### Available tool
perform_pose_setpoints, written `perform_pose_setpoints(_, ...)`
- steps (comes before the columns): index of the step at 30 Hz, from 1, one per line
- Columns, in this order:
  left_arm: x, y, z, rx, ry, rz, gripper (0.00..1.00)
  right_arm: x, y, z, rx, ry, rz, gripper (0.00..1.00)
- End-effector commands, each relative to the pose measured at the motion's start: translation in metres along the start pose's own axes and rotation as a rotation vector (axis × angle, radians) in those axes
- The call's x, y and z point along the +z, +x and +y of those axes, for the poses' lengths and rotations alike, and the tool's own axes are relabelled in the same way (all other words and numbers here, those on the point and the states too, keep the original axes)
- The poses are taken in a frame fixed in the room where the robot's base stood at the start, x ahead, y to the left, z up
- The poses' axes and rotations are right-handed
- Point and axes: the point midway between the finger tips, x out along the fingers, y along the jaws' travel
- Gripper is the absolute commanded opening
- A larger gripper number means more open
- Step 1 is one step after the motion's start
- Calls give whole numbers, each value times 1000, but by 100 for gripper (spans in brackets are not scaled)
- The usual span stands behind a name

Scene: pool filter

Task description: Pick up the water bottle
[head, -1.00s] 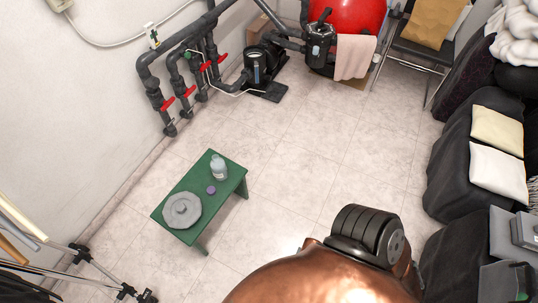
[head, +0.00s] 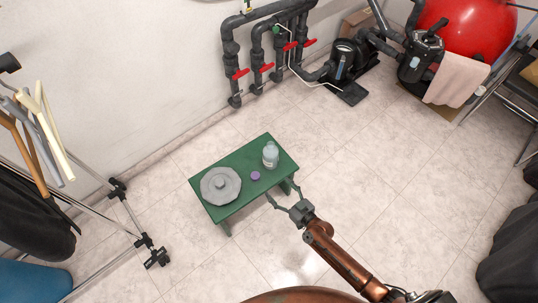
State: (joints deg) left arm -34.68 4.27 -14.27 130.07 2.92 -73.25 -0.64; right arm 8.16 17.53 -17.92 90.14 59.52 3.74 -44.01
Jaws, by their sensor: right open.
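The water bottle (head: 270,155) is clear with a pale label and stands upright near the right end of the small green table (head: 234,206). A small purple cap-like piece (head: 255,175) lies beside it, and a grey round lid (head: 220,186) lies at the table's left end. My right gripper (head: 279,194) is open and empty, with its fingers spread towards the table's front right edge. It is apart from the bottle. My left gripper is not in view.
A wheeled clothes rack (head: 126,212) with hangers stands at the left. Pipes with red valves (head: 266,67) and a pump (head: 348,62) line the wall behind. A red tank (head: 468,25) with a pink towel (head: 457,82) is at the back right. The tiled floor around the table is mostly clear.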

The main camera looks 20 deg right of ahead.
Motion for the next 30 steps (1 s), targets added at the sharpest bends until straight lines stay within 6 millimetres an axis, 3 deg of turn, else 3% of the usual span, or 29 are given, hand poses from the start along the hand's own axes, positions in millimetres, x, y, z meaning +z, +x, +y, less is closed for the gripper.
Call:
perform_pose_setpoints(1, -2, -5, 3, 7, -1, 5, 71, -16, 19, 12, 34, -8, 62, 71)
perform_pose_setpoints(3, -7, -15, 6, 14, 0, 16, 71, -40, 34, 25, 83, -12, 131, 71)
perform_pose_setpoints(7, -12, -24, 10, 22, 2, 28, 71, -63, 49, 41, 141, -14, 193, 71)
perform_pose_setpoints(17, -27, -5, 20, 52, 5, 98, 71, -74, 80, 50, 156, -13, 206, 71)
perform_pose_setpoints(24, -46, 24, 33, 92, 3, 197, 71, -76, 109, 57, 154, -11, 204, 71)
perform_pose_setpoints(30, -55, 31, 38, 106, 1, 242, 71, -82, 124, 60, 155, -13, 204, 71)
